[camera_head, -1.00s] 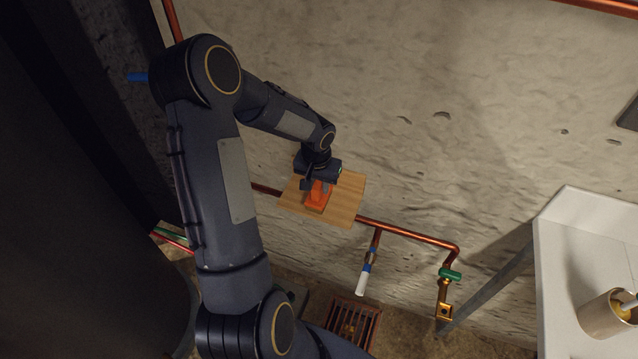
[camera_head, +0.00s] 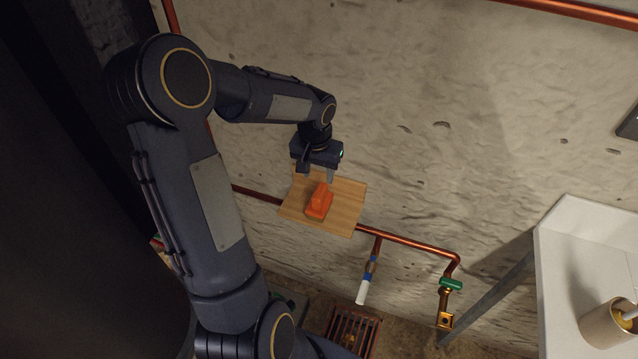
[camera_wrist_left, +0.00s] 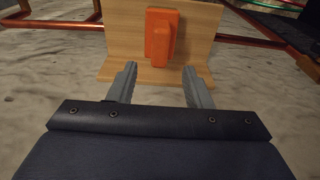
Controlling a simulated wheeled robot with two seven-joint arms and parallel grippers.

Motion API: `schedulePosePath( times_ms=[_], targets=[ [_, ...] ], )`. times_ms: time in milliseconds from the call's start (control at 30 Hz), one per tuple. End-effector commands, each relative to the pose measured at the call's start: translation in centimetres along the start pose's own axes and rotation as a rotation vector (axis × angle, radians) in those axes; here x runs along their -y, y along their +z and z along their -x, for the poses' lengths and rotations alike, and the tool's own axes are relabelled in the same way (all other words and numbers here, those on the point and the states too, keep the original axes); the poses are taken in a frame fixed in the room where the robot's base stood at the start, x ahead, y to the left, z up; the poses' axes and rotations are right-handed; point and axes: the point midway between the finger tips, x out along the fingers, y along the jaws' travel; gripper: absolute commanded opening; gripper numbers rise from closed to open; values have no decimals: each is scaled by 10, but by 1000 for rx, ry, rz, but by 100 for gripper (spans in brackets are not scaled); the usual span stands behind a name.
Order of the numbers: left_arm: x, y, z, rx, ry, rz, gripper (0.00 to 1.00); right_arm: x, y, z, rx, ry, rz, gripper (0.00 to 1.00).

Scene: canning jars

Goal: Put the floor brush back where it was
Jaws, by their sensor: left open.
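The floor brush (camera_head: 319,203), an orange block with a raised grip, sits on a small wooden shelf (camera_head: 345,205) against the wall. In the left wrist view the brush (camera_wrist_left: 161,35) stands out against the wooden board (camera_wrist_left: 200,45). My left gripper (camera_head: 317,176) is open and empty, just behind the brush on the wall side in the head view. Its two fingers (camera_wrist_left: 158,82) point at the brush with a gap between them and the brush. My right gripper is not in view.
A copper pipe (camera_head: 410,241) runs along the wall by the shelf, with a green-handled valve (camera_head: 451,284) at right. A white-tipped pipe (camera_head: 363,290) hangs below. A white table (camera_head: 580,240) with a beige cup (camera_head: 606,325) stands at right. A slatted crate (camera_head: 352,328) is on the floor.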

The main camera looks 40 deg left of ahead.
Motion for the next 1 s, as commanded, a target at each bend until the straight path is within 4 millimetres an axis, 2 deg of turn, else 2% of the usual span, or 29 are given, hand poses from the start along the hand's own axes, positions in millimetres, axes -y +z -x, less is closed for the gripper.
schedulePosePath(
  times_ms=[100, 233, 367, 467, 633, 800, 900, 1000],
  targets=[
    [0, -1, 17, -3, -1, 1, 45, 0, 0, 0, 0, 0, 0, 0],
    [-1, 1, 29, -4, 1, -2, 45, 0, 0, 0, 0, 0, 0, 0],
    [-10, 17, 52, -30, 21, -15, 45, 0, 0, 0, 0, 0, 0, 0],
    [-24, 47, 81, -72, 60, -34, 45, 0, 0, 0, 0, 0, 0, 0],
    [-52, 118, 119, -157, 177, -70, 45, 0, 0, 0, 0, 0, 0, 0],
    [-76, 180, 131, -236, 315, -99, 45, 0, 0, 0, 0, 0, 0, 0],
    [-87, 205, 131, -265, 381, -114, 45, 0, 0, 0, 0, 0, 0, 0],
    [-94, 219, 130, -284, 424, -124, 45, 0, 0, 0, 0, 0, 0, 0]
  ],
)
